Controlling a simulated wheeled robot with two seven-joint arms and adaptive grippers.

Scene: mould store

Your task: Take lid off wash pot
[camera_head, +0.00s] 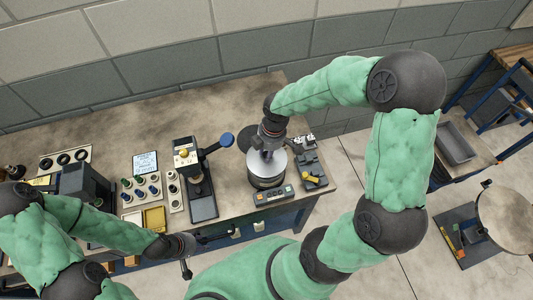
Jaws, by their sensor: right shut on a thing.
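The wash pot (265,183) stands near the right part of the bench, a round vessel with a dark lower body. A pale metal round top, which looks like its lid (276,162), shows over it. My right gripper (266,150) comes down from above and is shut at the middle of the lid, on what seems to be its knob; the fingertips are partly hidden. Whether the lid touches the pot rim cannot be told. My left gripper (197,255) is open and empty at the bench's front edge, far left of the pot.
A control box (273,195) sits just in front of the pot. A dark tray with a yellow item (312,178) is to its right. A dark disc (248,138) lies behind it. A press with a blue knob (200,185) stands left. The bench's back left (100,130) is clear.

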